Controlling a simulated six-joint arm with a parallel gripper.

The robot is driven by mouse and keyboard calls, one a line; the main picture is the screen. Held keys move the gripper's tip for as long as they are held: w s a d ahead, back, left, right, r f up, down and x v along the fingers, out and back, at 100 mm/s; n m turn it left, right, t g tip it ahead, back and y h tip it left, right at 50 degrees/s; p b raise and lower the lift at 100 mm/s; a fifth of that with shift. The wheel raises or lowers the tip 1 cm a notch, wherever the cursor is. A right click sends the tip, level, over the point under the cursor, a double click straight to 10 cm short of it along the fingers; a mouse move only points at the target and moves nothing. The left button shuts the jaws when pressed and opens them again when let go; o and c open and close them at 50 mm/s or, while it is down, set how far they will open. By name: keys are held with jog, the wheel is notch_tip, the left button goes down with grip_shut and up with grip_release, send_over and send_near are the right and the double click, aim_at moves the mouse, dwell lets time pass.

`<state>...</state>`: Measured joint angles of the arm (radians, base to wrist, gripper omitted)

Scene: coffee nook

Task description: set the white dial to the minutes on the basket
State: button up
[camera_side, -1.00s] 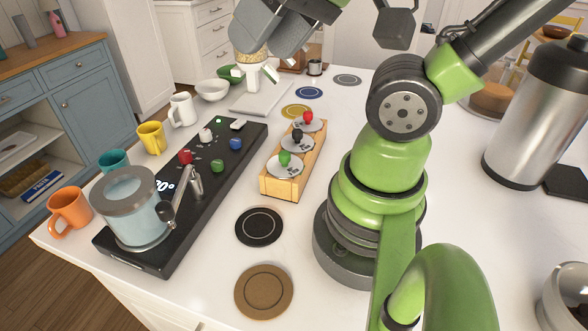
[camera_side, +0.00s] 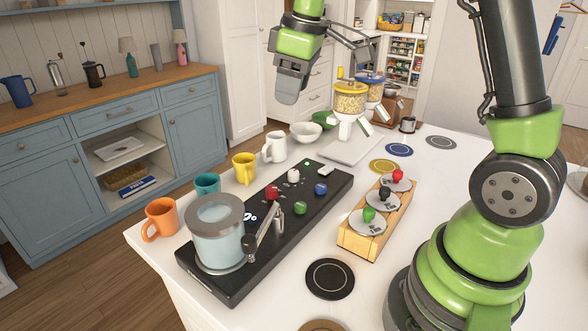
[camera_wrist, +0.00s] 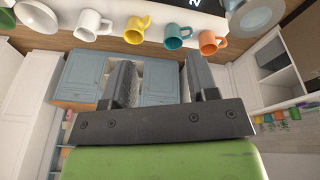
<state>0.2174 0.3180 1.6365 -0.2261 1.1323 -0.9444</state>
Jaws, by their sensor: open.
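The white dial (camera_side: 293,175) sits on the black control panel (camera_side: 225,284), between a red knob (camera_side: 271,192) and a blue knob (camera_side: 320,189). Its setting is too small to read. A green knob (camera_side: 300,208) is nearer the front. Round pieces with green (camera_side: 369,214), black (camera_side: 385,193) and red (camera_side: 398,175) knobs sit on a wooden rack (camera_side: 354,244). I cannot tell which thing is the basket and can read no minutes. My gripper (camera_side: 288,96) hangs in the air above the counter's back side, away from the dial. In the wrist view its fingers (camera_wrist: 160,82) are apart and empty.
A glass pot (camera_side: 217,250) stands on the panel's near end, partly hiding its lit display. Orange (camera_side: 161,220), teal (camera_side: 207,184), yellow (camera_side: 244,168) and white (camera_side: 274,147) mugs line the panel's left. Grain dispensers (camera_side: 350,100) stand behind. A black coaster (camera_side: 330,279) lies in front.

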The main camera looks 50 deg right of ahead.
aim_at(293, 171)
jog(key=w+d+f+n+g, duration=0.1)
jog(key=d+f, duration=0.1)
jog(key=f, duration=0.5)
jog(key=w+d+f+n, duration=0.2)
jog(key=d+f, duration=0.1)
jog(key=f, duration=0.5)
jog(key=w+d+f+n+g, duration=0.1)
jog(key=w+d+f, duration=0.1)
jog(key=f, duration=0.5)
jog(key=shift+w+d+f+n+g, duration=0.15)
jog(key=shift+f+n+g, duration=0.1)
jog(key=shift+n+g, duration=0.05)
jog(key=c, duration=0.9)
